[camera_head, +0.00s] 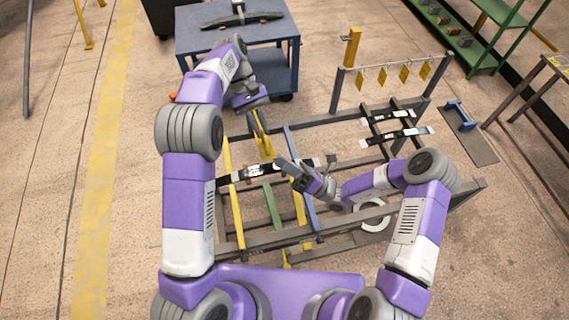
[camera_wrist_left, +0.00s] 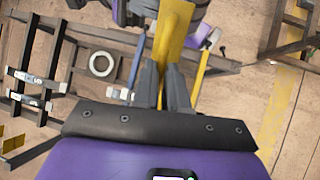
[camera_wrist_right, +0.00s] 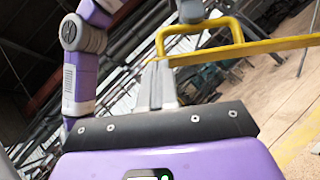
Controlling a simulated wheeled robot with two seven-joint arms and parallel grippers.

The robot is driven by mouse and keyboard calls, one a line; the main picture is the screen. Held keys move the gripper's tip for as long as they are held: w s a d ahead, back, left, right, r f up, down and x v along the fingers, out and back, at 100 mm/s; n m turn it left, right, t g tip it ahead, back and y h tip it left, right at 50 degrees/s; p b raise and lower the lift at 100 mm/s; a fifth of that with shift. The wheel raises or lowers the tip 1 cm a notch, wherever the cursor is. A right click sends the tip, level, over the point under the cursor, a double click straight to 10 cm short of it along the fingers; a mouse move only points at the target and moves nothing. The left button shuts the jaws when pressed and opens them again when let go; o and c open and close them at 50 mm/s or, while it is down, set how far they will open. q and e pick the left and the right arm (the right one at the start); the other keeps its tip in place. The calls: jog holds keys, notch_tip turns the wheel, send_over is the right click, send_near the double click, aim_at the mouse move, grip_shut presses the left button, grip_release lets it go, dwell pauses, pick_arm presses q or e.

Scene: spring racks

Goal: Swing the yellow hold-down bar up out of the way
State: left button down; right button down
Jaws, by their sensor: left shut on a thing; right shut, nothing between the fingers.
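The yellow hold-down bar (camera_head: 265,147) stands raised above the near left part of the rack, seen nearly end-on. My left gripper (camera_head: 257,116) is shut on it from above. In the left wrist view the bar (camera_wrist_left: 178,25) passes between the fingers (camera_wrist_left: 163,82). My right gripper (camera_head: 284,165) is shut and empty, low over the rack, just right of the bar. In the right wrist view the bar and its looped handle (camera_wrist_right: 200,26) show beyond the shut fingertips (camera_wrist_right: 157,65); I cannot tell whether they touch.
A dark leaf spring (camera_head: 235,178) with white labels lies across the rack's yellow and blue rails. More springs (camera_head: 405,136) lie at the rack's right end, near hanging yellow tags (camera_head: 404,73). A blue cart (camera_head: 196,44) stands behind.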

pick_arm(q)
jog(key=shift+d+f, duration=0.1)
jog(key=shift+d, duration=0.05)
jog(key=shift+f, duration=0.1)
pick_arm(e)
jog(key=w+r, duration=0.1)
jog(key=w+r+m, duration=0.1)
jog(key=r, duration=0.1)
jog(key=shift+a+t, duration=0.15)
jog(key=shift+t, duration=0.25)
pick_arm(q)
jog(key=c, duration=1.2)
grip_release()
jog(key=shift+o, duration=0.2)
pick_arm(e)
jog(key=shift+s+a, duration=0.1)
jog(key=shift+s, duration=0.05)
jog(key=shift+f, duration=0.1)
